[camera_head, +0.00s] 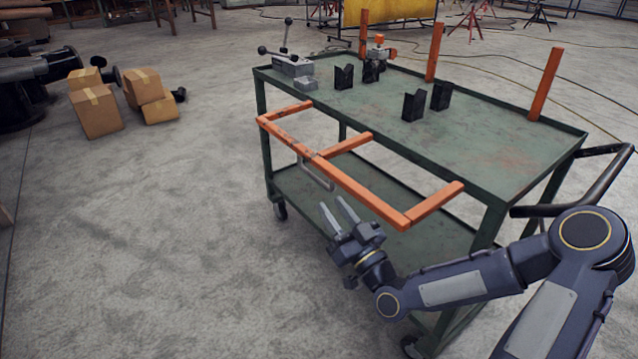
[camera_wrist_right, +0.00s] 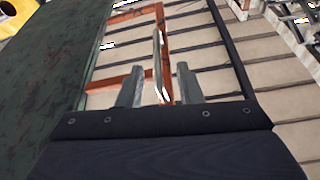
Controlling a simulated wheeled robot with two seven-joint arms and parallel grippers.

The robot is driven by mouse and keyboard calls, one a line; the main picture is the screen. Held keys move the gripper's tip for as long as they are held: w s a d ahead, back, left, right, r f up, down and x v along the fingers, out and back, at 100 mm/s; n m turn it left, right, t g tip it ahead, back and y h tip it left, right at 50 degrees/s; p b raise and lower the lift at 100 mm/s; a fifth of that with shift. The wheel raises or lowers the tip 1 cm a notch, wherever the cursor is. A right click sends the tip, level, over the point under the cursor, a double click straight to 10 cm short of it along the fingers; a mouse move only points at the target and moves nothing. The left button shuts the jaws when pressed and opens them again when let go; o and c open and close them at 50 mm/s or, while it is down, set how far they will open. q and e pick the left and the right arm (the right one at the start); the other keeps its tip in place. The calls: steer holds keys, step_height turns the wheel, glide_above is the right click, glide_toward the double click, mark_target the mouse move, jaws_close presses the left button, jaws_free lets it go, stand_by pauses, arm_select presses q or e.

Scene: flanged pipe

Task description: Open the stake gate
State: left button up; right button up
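The stake gate (camera_head: 346,182) is an orange frame with one long rail and several short bars, along the near side of the green cart. It sticks out from the cart's side, folded down from upright. A grey metal handle (camera_head: 315,172) hangs from its long rail. My right gripper (camera_head: 333,204) is open and empty just below and in front of the handle. In the right wrist view the handle (camera_wrist_right: 158,58) appears between the two spread fingers, with gaps at both sides; I see no clear contact. My left gripper is out of view.
The green cart (camera_head: 470,165) carries black V-blocks (camera_head: 413,106) and a grey clamp tool (camera_head: 291,66); orange posts (camera_head: 546,84) stand along its far edge. Its black push handle (camera_head: 590,185) is near my right arm. Cardboard boxes (camera_head: 97,111) lie at left.

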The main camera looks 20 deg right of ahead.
mark_target(322, 186)
steer(key=shift+m+t+h, duration=0.3)
steer(key=b+x, duration=0.1)
steer(key=x, duration=0.6)
steer(key=shift+w+d+r, duration=0.1)
steer(key=shift+w+r, duration=0.2)
steer(key=shift+w, duration=0.05)
jaws_close()
